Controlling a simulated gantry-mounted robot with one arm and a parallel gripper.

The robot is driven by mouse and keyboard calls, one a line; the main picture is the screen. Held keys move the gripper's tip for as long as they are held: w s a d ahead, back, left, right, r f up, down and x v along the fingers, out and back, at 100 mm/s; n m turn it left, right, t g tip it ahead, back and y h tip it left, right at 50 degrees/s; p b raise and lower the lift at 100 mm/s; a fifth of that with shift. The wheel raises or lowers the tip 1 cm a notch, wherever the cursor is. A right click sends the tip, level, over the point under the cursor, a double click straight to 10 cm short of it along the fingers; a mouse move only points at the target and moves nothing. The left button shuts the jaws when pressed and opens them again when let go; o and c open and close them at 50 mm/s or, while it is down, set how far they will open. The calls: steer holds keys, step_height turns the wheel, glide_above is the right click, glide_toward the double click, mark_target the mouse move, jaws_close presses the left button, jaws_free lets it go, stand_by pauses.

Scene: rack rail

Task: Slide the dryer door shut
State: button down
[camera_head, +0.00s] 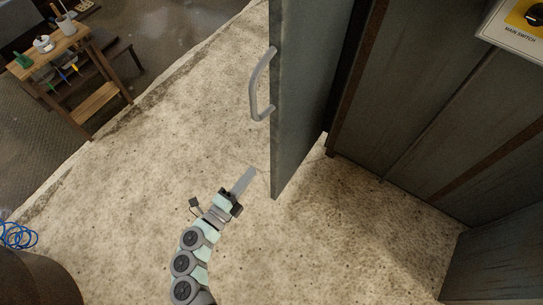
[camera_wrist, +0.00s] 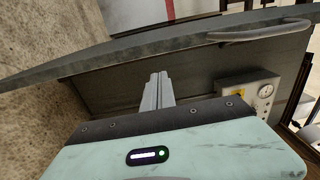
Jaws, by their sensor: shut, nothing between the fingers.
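The dryer door (camera_head: 305,90) is a tall grey-green panel standing out from the dark cabinet, with a gap between them. Its grey bar handle (camera_head: 256,86) is on the left face. In the wrist view the door (camera_wrist: 130,45) spans the upper part, with the handle (camera_wrist: 258,33) at upper right. My gripper (camera_head: 249,174) is shut and empty, just left of the door's lower edge and below the handle in the picture. Its closed fingers (camera_wrist: 158,88) show in the wrist view, pointing toward the door. I cannot tell whether they touch it.
The dark cabinet (camera_head: 430,100) with a main switch panel (camera_head: 520,22) stands at right. A wooden shelf stand (camera_head: 95,100) with small items is at upper left, and a blue cable (camera_head: 18,235) lies at lower left. Bare floor (camera_head: 130,190) is free left of the door.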

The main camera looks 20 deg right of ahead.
mark_target(276, 138)
steer(key=shift+y, duration=0.3)
steer(key=b+x, duration=0.1)
steer(key=x, duration=0.3)
steer(key=f+b+x, duration=0.1)
steer(key=x, duration=0.3)
steer(key=b+x, duration=0.1)
steer(key=x, duration=0.4)
steer(key=shift+w+a+f, duration=0.3)
steer(key=shift+w+f, duration=0.05)
steer(key=shift+f, duration=0.05)
steer(key=shift+w+d, duration=0.25)
steer(key=shift+d, duration=0.1)
